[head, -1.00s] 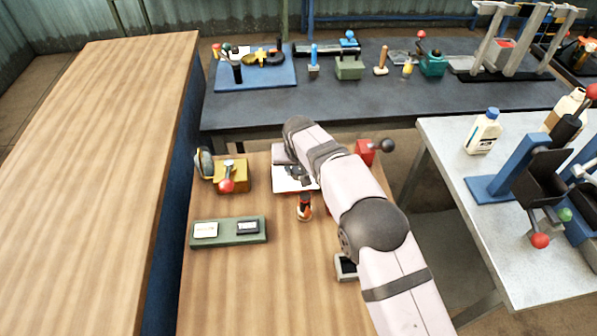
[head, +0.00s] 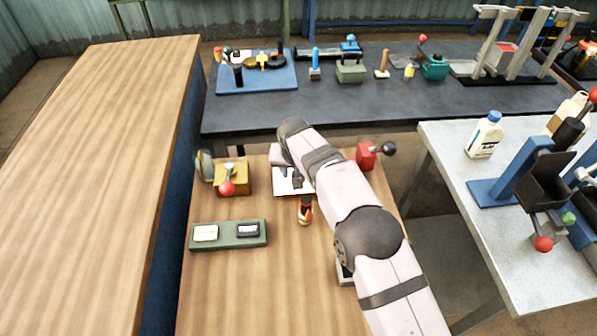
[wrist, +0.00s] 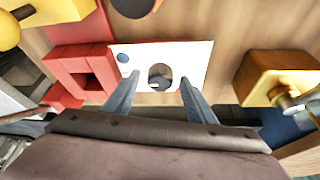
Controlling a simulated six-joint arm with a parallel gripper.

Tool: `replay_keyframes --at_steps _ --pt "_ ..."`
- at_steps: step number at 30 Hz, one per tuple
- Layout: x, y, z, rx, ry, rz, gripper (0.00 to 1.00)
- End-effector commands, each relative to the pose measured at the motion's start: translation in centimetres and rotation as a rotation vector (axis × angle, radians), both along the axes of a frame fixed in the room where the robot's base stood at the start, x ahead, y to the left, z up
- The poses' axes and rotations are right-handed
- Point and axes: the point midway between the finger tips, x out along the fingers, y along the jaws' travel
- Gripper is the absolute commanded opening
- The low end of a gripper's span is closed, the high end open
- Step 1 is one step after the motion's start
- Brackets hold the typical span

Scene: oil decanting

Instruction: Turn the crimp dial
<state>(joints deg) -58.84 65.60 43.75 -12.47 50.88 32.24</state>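A white plate (wrist: 192,57) lies below my gripper in the wrist view. It bears a small blue disc (wrist: 122,58) and a grey round part (wrist: 160,73), which looks like the crimp dial; its details are too small to be sure. My gripper (wrist: 159,84) is open, with one finger to each side of the round part in the picture. In the head view the plate (head: 283,188) lies on the wooden bench, partly hidden by my arm and gripper (head: 294,174).
A yellow box (head: 233,179) with a red-knobbed lever stands left of the plate, a red block (head: 366,156) to its right. An orange and black item (head: 305,210) stands in front. A green tray (head: 228,243) lies front left.

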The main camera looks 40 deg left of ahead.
Motion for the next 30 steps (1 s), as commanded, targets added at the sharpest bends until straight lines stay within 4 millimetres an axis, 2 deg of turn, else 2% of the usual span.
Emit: replay_keyframes --at_steps 10,24,30 --pt "-0.2 -0.1 0.5 0.0 -0.001 0.001 0.51" --pt "-1.9 -1.2 5.4 0.002 -0.001 0.001 0.51" --pt "-2.3 -1.5 6.6 0.0 0.0 0.001 0.51"
